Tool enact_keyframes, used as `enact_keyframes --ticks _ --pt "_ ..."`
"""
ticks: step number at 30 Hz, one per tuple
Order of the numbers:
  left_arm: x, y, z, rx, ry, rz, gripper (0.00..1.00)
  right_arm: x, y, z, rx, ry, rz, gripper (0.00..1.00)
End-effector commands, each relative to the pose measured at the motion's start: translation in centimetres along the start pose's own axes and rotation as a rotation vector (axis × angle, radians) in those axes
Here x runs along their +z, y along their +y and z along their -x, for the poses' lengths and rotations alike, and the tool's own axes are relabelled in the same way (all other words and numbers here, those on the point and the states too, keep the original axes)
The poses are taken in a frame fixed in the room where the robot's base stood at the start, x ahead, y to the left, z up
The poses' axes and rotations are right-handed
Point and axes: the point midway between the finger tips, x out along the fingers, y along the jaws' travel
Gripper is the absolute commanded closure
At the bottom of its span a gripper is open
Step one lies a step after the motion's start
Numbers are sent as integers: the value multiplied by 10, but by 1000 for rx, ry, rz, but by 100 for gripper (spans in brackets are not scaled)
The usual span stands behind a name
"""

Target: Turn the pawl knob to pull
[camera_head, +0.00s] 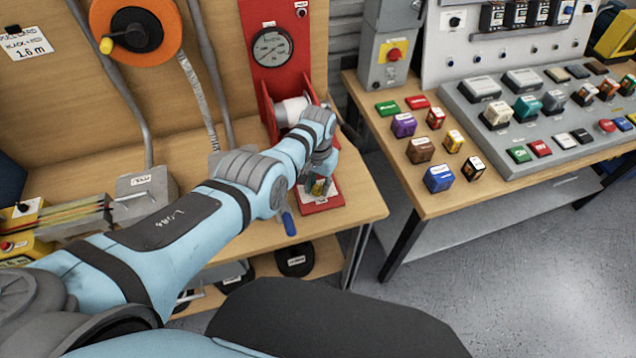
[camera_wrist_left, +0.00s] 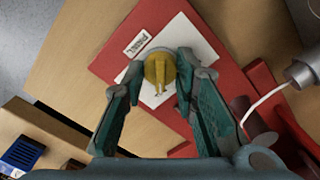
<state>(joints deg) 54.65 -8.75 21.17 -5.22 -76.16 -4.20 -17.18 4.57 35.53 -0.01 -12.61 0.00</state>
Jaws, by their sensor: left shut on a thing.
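The pawl knob (camera_wrist_left: 158,68) is a round yellow knob with a raised bar, on a white plate (camera_wrist_left: 192,45) fixed to a red base (camera_wrist_left: 115,62). A small label beside it is too blurred to read surely. In the left wrist view my left gripper (camera_wrist_left: 159,62) has its fingertips on either side of the knob, shut on it. In the head view the left gripper (camera_head: 320,183) is over the red base (camera_head: 318,206) at the table's front right corner, and my arm hides most of the knob. I cannot tell which setting the knob points to. My right gripper is not in view.
A red stand with a gauge (camera_head: 271,47) and a roller (camera_head: 292,110) rises behind the gripper. A grey box (camera_head: 145,192) is left on the same table. A second table (camera_head: 425,195) with coloured blocks stands right, across a gap.

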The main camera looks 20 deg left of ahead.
Motion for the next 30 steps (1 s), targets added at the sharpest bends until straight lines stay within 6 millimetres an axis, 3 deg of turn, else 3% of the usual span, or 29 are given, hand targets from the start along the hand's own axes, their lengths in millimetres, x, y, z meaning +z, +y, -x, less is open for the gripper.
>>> enact_keyframes --ticks 14,15,18,30 --pt "3 1 -3 2 -9 -17 100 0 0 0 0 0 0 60" --pt "3 1 -3 2 -9 -17 71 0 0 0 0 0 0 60" --pt "2 1 -2 2 -7 -17 55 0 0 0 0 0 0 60" --pt "0 0 3 1 -1 -17 53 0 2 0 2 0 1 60"
